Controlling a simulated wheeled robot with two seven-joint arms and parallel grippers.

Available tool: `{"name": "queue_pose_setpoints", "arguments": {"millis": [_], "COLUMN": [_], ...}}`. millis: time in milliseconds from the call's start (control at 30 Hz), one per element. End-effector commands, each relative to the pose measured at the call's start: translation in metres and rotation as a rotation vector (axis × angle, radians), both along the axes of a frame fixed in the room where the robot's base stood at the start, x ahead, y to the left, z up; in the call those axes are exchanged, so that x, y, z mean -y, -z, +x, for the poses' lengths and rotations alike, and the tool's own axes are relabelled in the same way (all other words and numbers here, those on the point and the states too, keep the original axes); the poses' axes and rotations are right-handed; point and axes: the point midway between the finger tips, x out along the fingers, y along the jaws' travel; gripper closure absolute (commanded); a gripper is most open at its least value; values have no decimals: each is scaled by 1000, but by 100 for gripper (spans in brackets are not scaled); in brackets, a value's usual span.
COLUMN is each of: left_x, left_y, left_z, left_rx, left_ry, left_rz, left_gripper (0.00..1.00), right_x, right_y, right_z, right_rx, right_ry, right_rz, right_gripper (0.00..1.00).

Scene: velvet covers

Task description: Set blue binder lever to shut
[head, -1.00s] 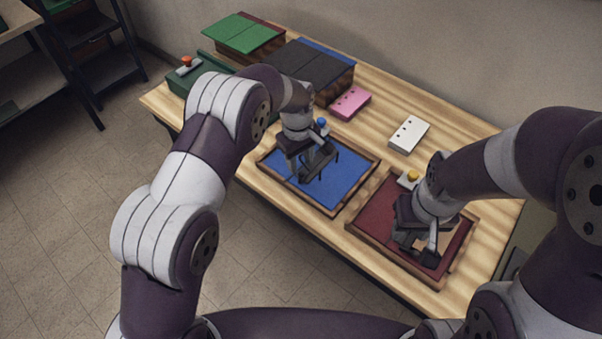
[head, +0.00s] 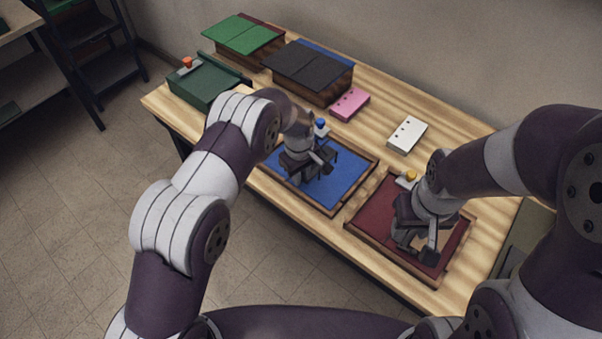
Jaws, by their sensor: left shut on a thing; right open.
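The blue binder (head: 345,188) lies open and flat on the table, a blue panel in a wooden-edged frame. A blue knob (head: 321,124) on a pale base stands at its far edge. My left gripper (head: 316,174) is low over the far left part of the blue panel, shut on a dark part that looks like the binder lever; the hand hides most of it. Thin dark prongs show beside the hand. My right gripper (head: 424,246) is open over the red binder (head: 392,205), apart from the blue one.
A yellow knob (head: 411,176) stands at the red binder's far edge.

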Motion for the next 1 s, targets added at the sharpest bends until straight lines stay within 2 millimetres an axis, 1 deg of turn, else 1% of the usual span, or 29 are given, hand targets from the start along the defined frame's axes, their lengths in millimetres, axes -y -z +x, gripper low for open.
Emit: {"name": "queue_pose_setpoints", "arguments": {"millis": [233, 367, 467, 600, 800, 900, 1000], "left_x": [4, 7, 10, 14, 17, 18, 19], "left_y": [3, 8, 12, 17, 19, 18, 17], "left_z": [-3, -5, -7, -9, -11, -12, -13], "left_rx": [47, 101, 146, 209, 286, 314, 336], "left_ry": [3, 5, 6, 5, 2, 1, 2], "left_rz": [65, 135, 196, 280, 384, 424, 455], "left_gripper": [100, 100, 100, 100, 100, 100, 100], "right_x": [0, 0, 0, 0, 0, 0, 0], "right_y": [8, 22, 41, 72, 112, 126, 137], "right_z": [0, 0, 0, 0, 0, 0, 0], "right_rx": [0, 0, 0, 0, 0, 0, 0], "right_ry": [0, 0, 0, 0, 0, 0, 0], "right_rz": [0, 0, 0, 0, 0, 0, 0], "right_gripper": [57, 57, 57, 57, 57, 57, 57]}}
